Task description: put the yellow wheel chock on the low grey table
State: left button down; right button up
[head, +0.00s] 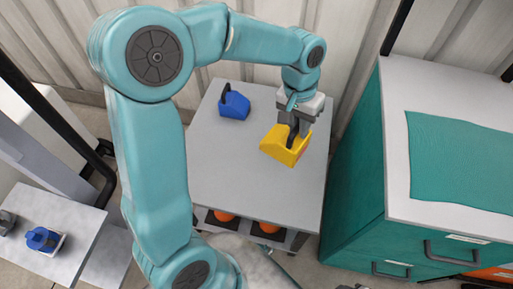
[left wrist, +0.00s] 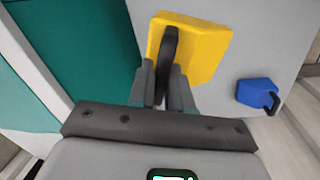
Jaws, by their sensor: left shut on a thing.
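The yellow wheel chock (head: 281,149) is held in my left gripper (head: 293,137), over the right part of the low grey table (head: 230,180). The gripper is shut on the chock's dark handle. In the left wrist view the yellow chock (left wrist: 205,50) shows beyond the fingers (left wrist: 166,85), with the dark handle between them. The grey tabletop (left wrist: 265,50) lies behind it. I cannot tell whether the chock's underside touches the tabletop. My right gripper is not clearly seen.
A blue chock (head: 234,105) with a dark handle stands at the table's back left; the left wrist view shows it too (left wrist: 258,93). A teal cabinet (head: 358,165) stands close on the right. Orange things (head: 268,227) sit below the tabletop. The table's middle and front are clear.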

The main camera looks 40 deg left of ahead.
pick_arm(q)
jog(key=shift+d+f, duration=0.15)
jog(key=shift+f, duration=0.2)
notch_tip(320, 180, down, 20)
jog(key=b, duration=0.3)
pick_arm(e)
notch_tip(320, 180, down, 4)
jog(key=shift+s+f, duration=0.1)
pick_arm(q)
jog(key=shift+w, duration=0.1)
jog(key=shift+f+b, duration=0.1)
jog(key=shift+b, duration=0.25)
jog(key=c, duration=1.1)
grip_release()
jog(key=shift+o, duration=0.2)
pick_arm(e)
jog(key=shift+f, duration=0.1)
